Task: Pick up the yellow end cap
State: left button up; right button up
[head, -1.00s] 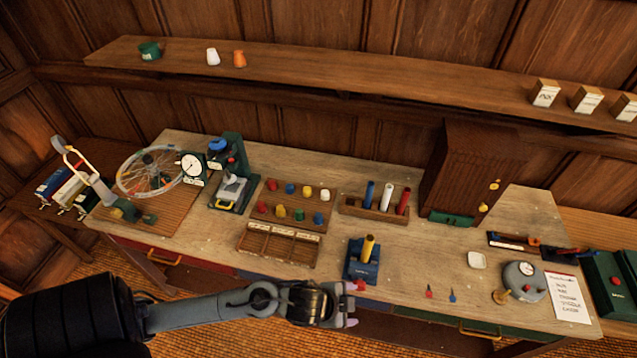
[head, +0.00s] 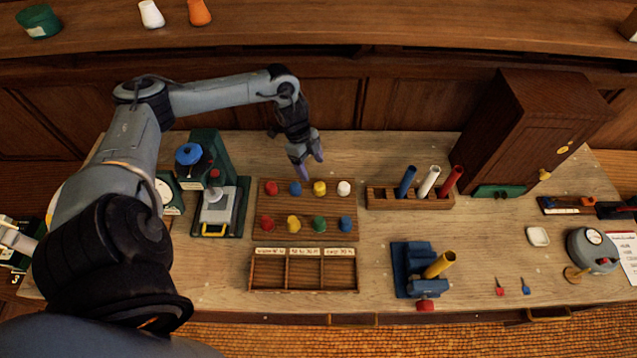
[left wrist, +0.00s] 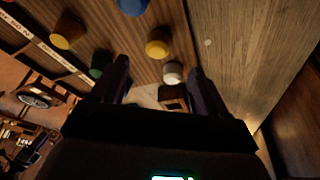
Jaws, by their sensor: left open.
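A yellow end cap (head: 319,187) stands in the back row of a wooden board, between a blue cap (head: 295,188) and a white cap (head: 344,187). Another yellow cap (head: 293,223) stands in the front row, between a red and a green one. My left gripper (head: 308,166) is open and empty, pointing down by the back row. In the left wrist view the back-row yellow cap (left wrist: 158,42) lies beyond the fingertips (left wrist: 158,70), and the white cap (left wrist: 172,73) shows between the fingers. My right gripper is out of view.
A three-compartment tray (head: 304,287) sits in front of the board. A green press (head: 222,200) stands to the left. A rack of tubes (head: 411,197) and a blue vise (head: 412,262) holding a yellow tube stand to the right. Bench behind the board is clear.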

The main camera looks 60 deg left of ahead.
aim_at(320, 185)
pick_arm(q)
jog(key=x, duration=0.2)
jog(key=shift+d+f, duration=0.3)
jog(key=shift+d, duration=0.15)
jog(key=shift+w+f, duration=0.2)
jog(key=shift+f, duration=0.45)
jog(key=shift+d+x, duration=0.1)
jog(key=shift+x, duration=1.2)
jog(key=shift+d+x, duration=0.15)
jog(key=shift+x, duration=1.1)
jog(key=shift+r, duration=0.1)
jog(key=c, duration=1.2)
